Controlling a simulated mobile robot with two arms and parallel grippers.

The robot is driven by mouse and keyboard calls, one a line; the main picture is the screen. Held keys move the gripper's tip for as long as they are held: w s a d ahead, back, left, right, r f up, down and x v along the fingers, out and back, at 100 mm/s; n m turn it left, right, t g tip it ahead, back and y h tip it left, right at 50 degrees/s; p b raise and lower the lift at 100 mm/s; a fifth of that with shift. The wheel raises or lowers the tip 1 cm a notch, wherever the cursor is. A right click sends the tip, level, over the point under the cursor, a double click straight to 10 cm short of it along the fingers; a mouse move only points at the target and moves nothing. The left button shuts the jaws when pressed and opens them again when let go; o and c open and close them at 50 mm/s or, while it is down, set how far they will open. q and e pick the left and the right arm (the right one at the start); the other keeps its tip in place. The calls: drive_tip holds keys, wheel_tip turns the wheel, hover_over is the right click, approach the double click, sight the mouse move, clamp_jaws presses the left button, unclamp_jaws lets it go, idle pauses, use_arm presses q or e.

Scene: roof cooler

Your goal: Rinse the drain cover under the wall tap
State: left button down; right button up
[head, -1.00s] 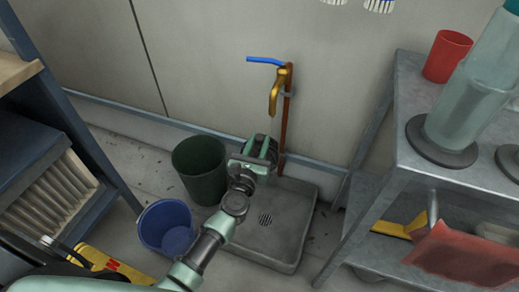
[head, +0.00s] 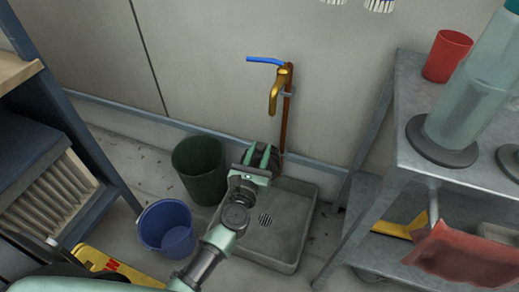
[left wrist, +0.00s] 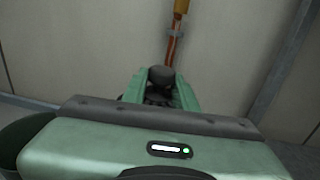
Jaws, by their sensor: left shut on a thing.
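The wall tap (head: 275,92) is a brass spout on a copper pipe, with a blue lever (head: 265,60) at its top. My left gripper (head: 264,158) is below the spout and over the back of the grey floor basin (head: 288,228). It is shut on a dark thing, which I take to be the drain cover (left wrist: 160,76). In the left wrist view this shows between the green fingers (left wrist: 160,88), below the copper pipe; most of it is hidden. I cannot tell whether water runs. My right gripper is not in view.
A dark green bin (head: 199,170) and a blue bucket (head: 167,228) stand left of the basin. A grey metal shelf (head: 398,150) with a red cup (head: 447,56) stands at the right. A blue-framed rack (head: 90,150) is at the left.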

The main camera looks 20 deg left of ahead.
use_arm(q)
drive_tip(key=shift+s+d, duration=0.2)
drive_tip(key=shift+s, duration=2.15)
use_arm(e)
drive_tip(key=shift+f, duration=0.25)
